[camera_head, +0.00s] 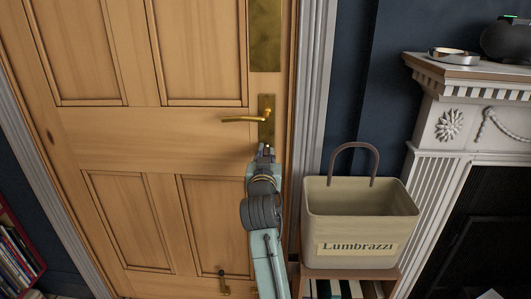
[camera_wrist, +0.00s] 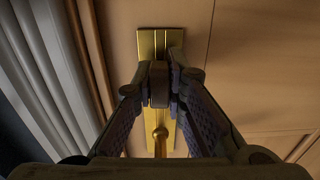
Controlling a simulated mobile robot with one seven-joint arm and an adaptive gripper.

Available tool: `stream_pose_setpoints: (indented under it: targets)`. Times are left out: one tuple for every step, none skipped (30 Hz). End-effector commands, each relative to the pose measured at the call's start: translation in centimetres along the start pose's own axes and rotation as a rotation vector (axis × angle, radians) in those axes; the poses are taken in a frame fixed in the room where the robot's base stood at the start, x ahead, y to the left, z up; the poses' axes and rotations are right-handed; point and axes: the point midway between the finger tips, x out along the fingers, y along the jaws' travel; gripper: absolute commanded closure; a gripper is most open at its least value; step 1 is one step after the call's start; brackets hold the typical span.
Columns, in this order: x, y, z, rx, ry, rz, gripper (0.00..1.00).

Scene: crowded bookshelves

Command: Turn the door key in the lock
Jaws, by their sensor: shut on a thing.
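The wooden door (camera_head: 110,130) is shut in its white frame. A brass lock plate (camera_head: 267,104) with a lever handle (camera_head: 243,119) is on its right edge; the plate also shows in the wrist view (camera_wrist: 150,40). My gripper (camera_head: 264,150) reaches up to the lower end of the plate, below the lever. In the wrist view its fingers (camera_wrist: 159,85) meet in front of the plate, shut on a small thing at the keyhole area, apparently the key.
A beige basket marked Lumbrazzi (camera_head: 360,225) stands on a small shelf right of my arm. A white fireplace mantel (camera_head: 470,80) is farther right. A bookcase (camera_head: 18,250) is at lower left. A small brass fitting (camera_head: 223,283) is low on the door.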

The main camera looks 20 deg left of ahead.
Motion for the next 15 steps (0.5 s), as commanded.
stream_pose_setpoints:
  targets:
    - [0.0,0.01,0.0,0.0,0.0,0.0,1.0]
    - [-0.01,0.01,0.01,0.0,0.0,0.0,1.0]
    - [-0.01,0.01,-0.02,0.0,0.0,0.0,1.0]
    - [-0.01,0.02,-0.03,-0.004,0.0,0.0,1.0]
    - [0.0,0.05,-0.06,-0.014,0.0,0.001,1.0]
    - [0.01,0.13,-0.1,-0.042,-0.001,0.002,1.0]
    - [0.03,0.22,-0.14,-0.074,-0.001,0.002,1.0]
    - [0.04,0.29,-0.17,-0.114,-0.002,0.003,1.0]
    - [0.05,0.3,-0.17,-0.175,-0.003,0.002,1.0]
    - [0.07,0.37,-0.17,-0.222,-0.003,0.002,1.0]
    - [0.09,0.46,-0.15,-0.266,-0.003,0.003,1.0]
    - [0.1,0.47,-0.12,-0.322,-0.003,0.003,1.0]
    - [0.11,0.46,-0.09,-0.358,-0.003,0.002,1.0]
    - [0.12,0.51,-0.05,-0.388,-0.003,0.002,1.0]
    - [0.14,0.57,-0.01,-0.419,-0.004,0.003,1.0]
